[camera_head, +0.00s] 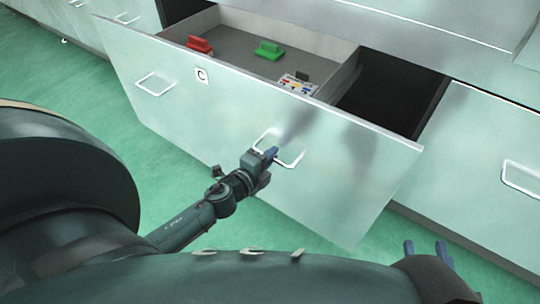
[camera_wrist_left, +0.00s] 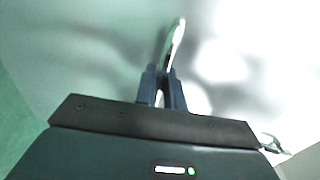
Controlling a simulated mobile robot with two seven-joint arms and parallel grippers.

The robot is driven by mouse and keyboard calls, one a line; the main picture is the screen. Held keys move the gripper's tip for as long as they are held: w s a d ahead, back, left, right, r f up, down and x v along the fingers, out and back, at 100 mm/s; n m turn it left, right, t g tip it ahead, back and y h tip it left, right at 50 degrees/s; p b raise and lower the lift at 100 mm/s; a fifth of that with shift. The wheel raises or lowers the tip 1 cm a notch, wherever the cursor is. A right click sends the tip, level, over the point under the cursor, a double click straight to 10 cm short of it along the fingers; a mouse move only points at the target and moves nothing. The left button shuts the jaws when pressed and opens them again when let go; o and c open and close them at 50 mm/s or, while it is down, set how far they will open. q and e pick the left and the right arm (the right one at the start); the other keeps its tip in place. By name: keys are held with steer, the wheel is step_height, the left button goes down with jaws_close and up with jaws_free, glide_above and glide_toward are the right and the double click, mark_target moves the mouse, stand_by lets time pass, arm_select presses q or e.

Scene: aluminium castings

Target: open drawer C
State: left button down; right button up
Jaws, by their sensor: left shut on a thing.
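Drawer C (camera_head: 215,110) has a pale metal front with a "C" label (camera_head: 201,75) and two wire handles. It stands pulled out from the cabinet, so its grey inside shows. My left gripper (camera_head: 271,153) is shut on the drawer's right wire handle (camera_head: 291,163). In the left wrist view the blue fingers (camera_wrist_left: 162,88) close around the bright handle bar (camera_wrist_left: 176,42). The left wire handle (camera_head: 155,84) is free. My right gripper (camera_head: 426,250) is at the lower right of the head view, fingers apart and empty, away from the drawer front.
Inside the drawer lie a red object (camera_head: 200,46), a green object (camera_head: 268,50) and a small panel with coloured parts (camera_head: 299,84). A neighbouring closed drawer with a handle (camera_head: 521,178) is at the right. Green floor (camera_head: 110,160) is free at the left.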

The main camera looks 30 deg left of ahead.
arm_select(q)
steer(key=c, duration=1.6)
jaws_free()
steer(key=shift+c, duration=0.2)
steer(key=shift+s, duration=0.1)
steer(key=v, duration=1.3)
arm_select(e)
steer(key=shift+s, duration=0.1)
arm_select(q)
steer(key=shift+a, duration=0.1)
